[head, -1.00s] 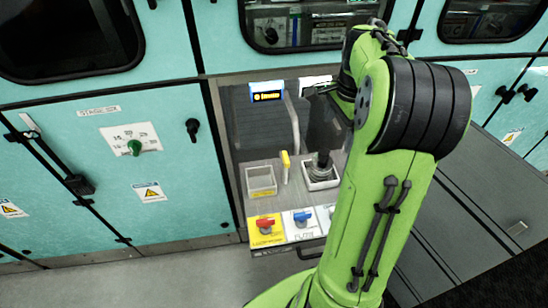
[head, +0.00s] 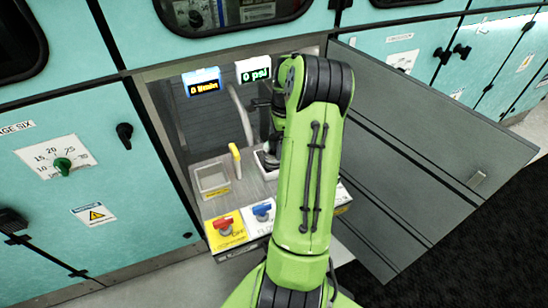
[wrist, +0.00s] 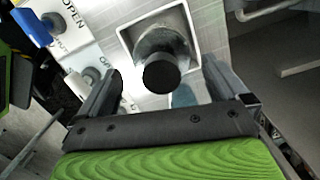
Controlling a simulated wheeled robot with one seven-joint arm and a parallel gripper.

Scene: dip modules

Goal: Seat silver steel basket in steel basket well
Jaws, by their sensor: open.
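The silver steel basket (wrist: 160,45) shows in the wrist view as a round grey body with a black knob (wrist: 161,75) on top. It stands inside the pale square rim of the steel basket well (wrist: 127,42). I cannot tell how deep it sits. My gripper (wrist: 164,70) is open, with one finger on each side of the knob and gaps between. In the head view my green arm hides most of the well (head: 262,165); part of the dark knob shows beside the arm. The fingertips are hidden there.
A second, empty square well (head: 212,179) lies left, with a yellow handle (head: 235,160) beside it. Red (head: 223,225) and blue (head: 262,211) valve handles line the front. Two displays hang above. A grey panel (head: 420,150) stands to the right.

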